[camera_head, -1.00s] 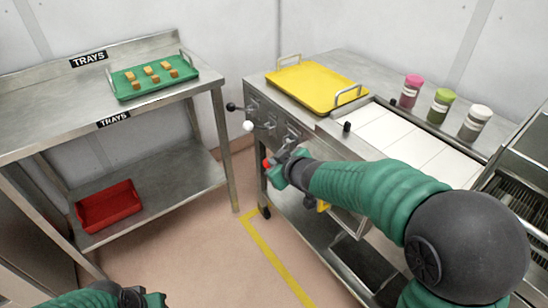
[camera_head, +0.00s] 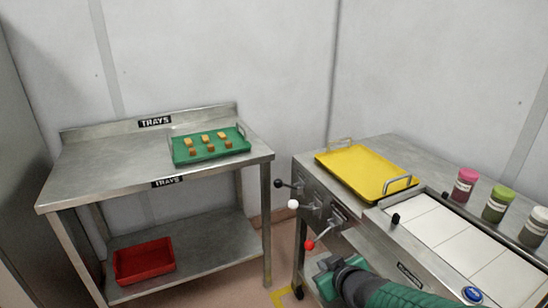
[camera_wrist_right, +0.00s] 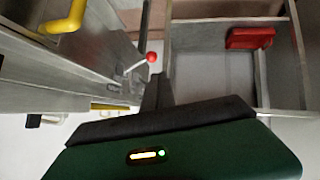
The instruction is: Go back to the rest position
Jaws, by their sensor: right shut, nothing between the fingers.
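My right gripper (camera_head: 328,268) is low in front of the mould line machine, below its red-knobbed lever (camera_head: 311,244), and the green arm reaches in from the bottom right. It is shut and empty. In the right wrist view its dark fingers (camera_wrist_right: 158,92) are together, with the red knob (camera_wrist_right: 152,57) just beyond them. I cannot tell whether they touch the lever. My left gripper is not in view.
The steel machine carries a yellow tray (camera_head: 367,173), with pink (camera_head: 465,186) and green (camera_head: 496,204) jars behind. At left, a steel table (camera_head: 95,178) holds a green tray (camera_head: 183,157) with several small brown pieces. A red bin (camera_head: 144,261) sits on its lower shelf.

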